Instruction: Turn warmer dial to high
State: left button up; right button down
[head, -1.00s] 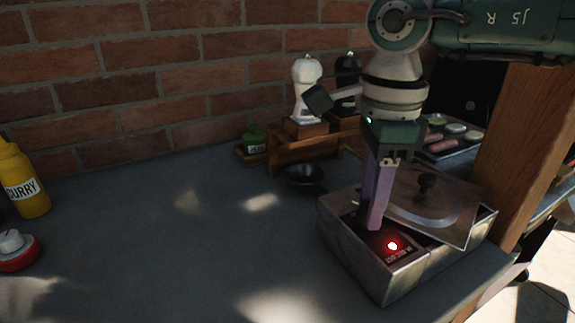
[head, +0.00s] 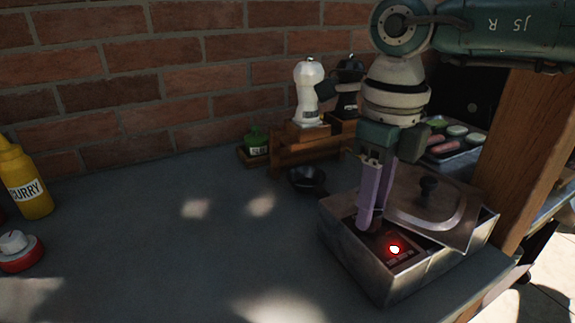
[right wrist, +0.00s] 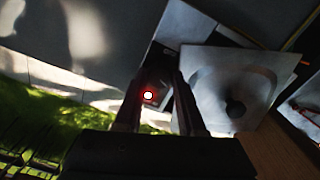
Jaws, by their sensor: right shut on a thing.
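The warmer (head: 362,267) is a metal box at the right of the table, with a lid (head: 443,205) lying askew on top. A red light (head: 394,249) glows on its front panel, and it also shows in the right wrist view (right wrist: 148,95). My right gripper (head: 371,226) points down at the panel, just behind the light, its purple fingers shut on the dial there. The fingers hide the dial, so its setting cannot be read. In the right wrist view the two fingers (right wrist: 158,115) reach toward the panel. My left gripper is not in view.
A yellow curry bottle (head: 27,184) and a red-and-white timer-like item (head: 18,251) stand at the left. A small black pan (head: 307,180), a wooden rack (head: 300,150) and a white mill (head: 308,92) stand behind the warmer. A wooden post (head: 522,140) rises at the right. The middle of the table is clear.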

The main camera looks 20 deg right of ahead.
dwell(0.3)
jog(key=c, duration=0.5)
grip_release()
notch_tip(320, 180, up, 10)
jog(key=shift+b, duration=0.45)
